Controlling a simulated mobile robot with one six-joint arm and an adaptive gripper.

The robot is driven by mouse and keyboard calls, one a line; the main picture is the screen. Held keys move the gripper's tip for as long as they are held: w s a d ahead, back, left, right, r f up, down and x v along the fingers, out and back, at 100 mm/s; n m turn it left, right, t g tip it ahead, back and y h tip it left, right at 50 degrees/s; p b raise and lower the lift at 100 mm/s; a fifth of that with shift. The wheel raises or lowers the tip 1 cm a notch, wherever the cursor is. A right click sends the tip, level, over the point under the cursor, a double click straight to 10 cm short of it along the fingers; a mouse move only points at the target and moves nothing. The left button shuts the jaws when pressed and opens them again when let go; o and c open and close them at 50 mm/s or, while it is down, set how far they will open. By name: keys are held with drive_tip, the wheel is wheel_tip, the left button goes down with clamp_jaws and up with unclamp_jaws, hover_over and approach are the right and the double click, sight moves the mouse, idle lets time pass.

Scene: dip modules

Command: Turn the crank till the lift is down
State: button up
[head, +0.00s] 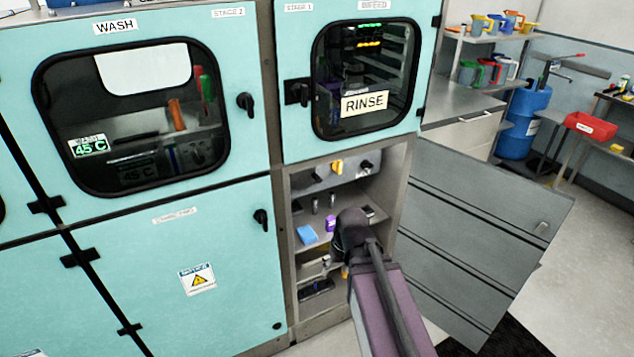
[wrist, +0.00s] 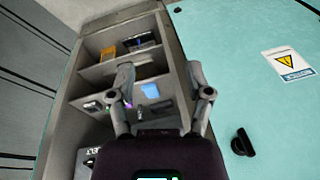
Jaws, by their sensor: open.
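My gripper (wrist: 160,76) is open and empty in the wrist view, its two fingers spread in front of an open cabinet compartment with shelves. In the head view its dark wrist (head: 353,232) is at the compartment under the RINSE window, and the fingertips are hidden. I cannot clearly make out a crank or a lift in either view. A yellow knob (head: 337,166) sits on the panel at the top of the compartment. A blue block (head: 306,235) and a purple item (head: 330,224) are on the middle shelf. The blue block (wrist: 150,90) also shows between the fingers.
An open grey door (head: 475,235) stands right of the compartment. Closed teal doors (head: 170,280) with black handles are on the left. A dark flat object (head: 316,289) lies at the compartment's bottom. A blue drum (head: 524,120) and shelves of jugs are far right.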

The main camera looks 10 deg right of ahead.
drive_tip(key=w+a+f+n+t+y+b, duration=0.2)
drive_tip(key=w+a+f+t+y+b, duration=0.15)
drive_tip(key=w, duration=0.45)
drive_tip(key=m+t+b, duration=0.2)
drive_tip(key=t+b, duration=1.1)
drive_tip(key=b, duration=0.1)
approach(317, 175)
drive_tip(key=shift+g, duration=0.25)
drive_tip(key=v, duration=0.4)
drive_tip(key=shift+d+f, duration=0.15)
drive_tip(key=shift+f, duration=0.15)
drive_tip(key=shift+w, duration=0.1)
drive_tip(key=x, duration=1.3)
drive_tip(key=shift+w+a, duration=0.25)
drive_tip(key=shift+a, duration=0.05)
